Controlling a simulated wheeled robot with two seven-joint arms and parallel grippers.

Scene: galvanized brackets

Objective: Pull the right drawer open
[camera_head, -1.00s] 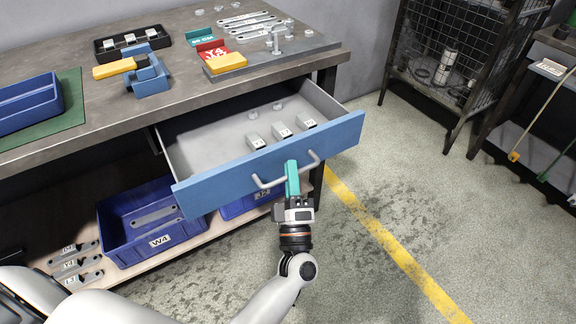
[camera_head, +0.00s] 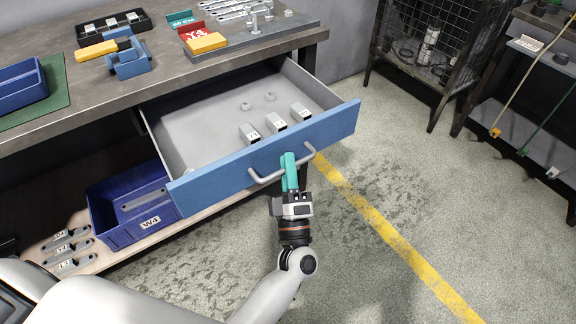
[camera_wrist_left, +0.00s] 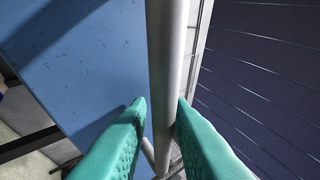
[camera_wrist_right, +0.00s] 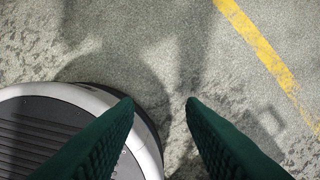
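The right drawer has a blue front (camera_head: 335,126) and a grey inside, and stands well out from under the workbench. Its grey bar handle (camera_head: 264,179) also shows in the left wrist view (camera_wrist_left: 167,50). My left gripper (camera_head: 289,160), with teal fingers, is closed around the handle, one finger on each side of the bar (camera_wrist_left: 161,108). The drawer holds small grey brackets (camera_head: 275,122) near its front and two nuts (camera_head: 270,96) further back. My right gripper (camera_wrist_right: 160,102) is open and empty above the floor, outside the head view.
The workbench (camera_head: 160,72) carries a blue bin (camera_head: 22,88), a black tray and a steel fixture plate. A blue bin marked W4 (camera_head: 130,205) sits on the lower shelf. A wire cage (camera_head: 435,50) stands at back right. Open floor with a yellow line (camera_head: 400,245) lies right.

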